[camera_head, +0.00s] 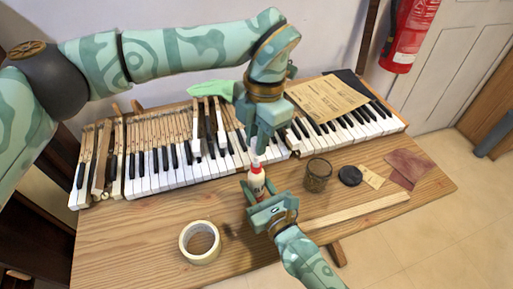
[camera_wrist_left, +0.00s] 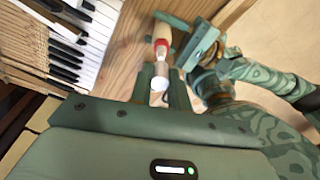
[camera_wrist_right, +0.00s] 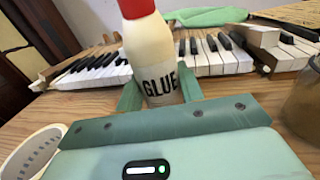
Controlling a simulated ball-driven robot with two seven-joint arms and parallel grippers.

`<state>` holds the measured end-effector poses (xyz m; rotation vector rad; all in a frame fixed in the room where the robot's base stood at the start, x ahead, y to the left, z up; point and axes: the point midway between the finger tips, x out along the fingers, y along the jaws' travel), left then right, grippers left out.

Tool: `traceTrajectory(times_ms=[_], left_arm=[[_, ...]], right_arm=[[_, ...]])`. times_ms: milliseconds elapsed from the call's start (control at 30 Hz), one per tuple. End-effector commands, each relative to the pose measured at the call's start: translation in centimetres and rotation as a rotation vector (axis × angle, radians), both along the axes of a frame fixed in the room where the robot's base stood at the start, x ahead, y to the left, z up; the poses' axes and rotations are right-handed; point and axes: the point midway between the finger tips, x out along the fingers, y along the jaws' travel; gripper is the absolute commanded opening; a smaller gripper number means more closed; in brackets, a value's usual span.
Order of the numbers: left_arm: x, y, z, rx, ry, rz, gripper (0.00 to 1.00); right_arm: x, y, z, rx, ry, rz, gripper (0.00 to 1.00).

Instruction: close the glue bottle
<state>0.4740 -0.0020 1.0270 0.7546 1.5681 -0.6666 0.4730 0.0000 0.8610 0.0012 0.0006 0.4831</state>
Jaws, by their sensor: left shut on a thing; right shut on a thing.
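The glue bottle (camera_head: 256,187) stands upright, cream-white with a red collar; its GLUE label shows in the right wrist view (camera_wrist_right: 158,60). My right gripper (camera_head: 257,196) is shut around the bottle's body, one finger on each side. My left gripper (camera_head: 260,145) is directly above the bottle, fingers pointing down. It is shut on a small white cap (camera_wrist_left: 158,84), in line with the bottle's red collar (camera_wrist_left: 162,47) in the left wrist view. I cannot tell whether the cap touches the nozzle. The bottle's top is out of frame in the right wrist view.
Piano keys (camera_head: 170,180) line the back of the wooden table. A tape roll (camera_head: 199,243) lies at front left. A glass jar (camera_head: 317,175), a black lid (camera_head: 350,175) and a wooden strip (camera_head: 358,211) lie to the right. A green cloth (camera_head: 212,88) lies behind.

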Motion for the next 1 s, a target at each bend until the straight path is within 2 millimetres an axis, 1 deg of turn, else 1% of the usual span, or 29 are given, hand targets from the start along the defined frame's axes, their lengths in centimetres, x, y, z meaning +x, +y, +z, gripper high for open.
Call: traceTrajectory(times_ms=[33, 167, 667, 1000], left_arm=[[0.0, 0.0, -0.7, 0.001, 0.002, -0.001, 0.00], [0.0, 0.0, -1.6, 0.001, 0.001, 0.000, 0.00], [0.0, 0.0, -1.7, 0.001, 0.001, 0.000, 0.00], [0.0, 0.0, -3.3, 0.001, 0.001, 0.000, 0.00]], right_arm=[[0.0, 0.0, 0.0, 0.000, 0.000, 0.000, 0.00], [0.0, 0.0, 0.0, 0.000, 0.001, 0.000, 0.00], [0.0, 0.0, 0.0, 0.000, 0.001, 0.000, 0.00], [0.0, 0.0, 0.0, 0.000, 0.001, 0.000, 0.00]])
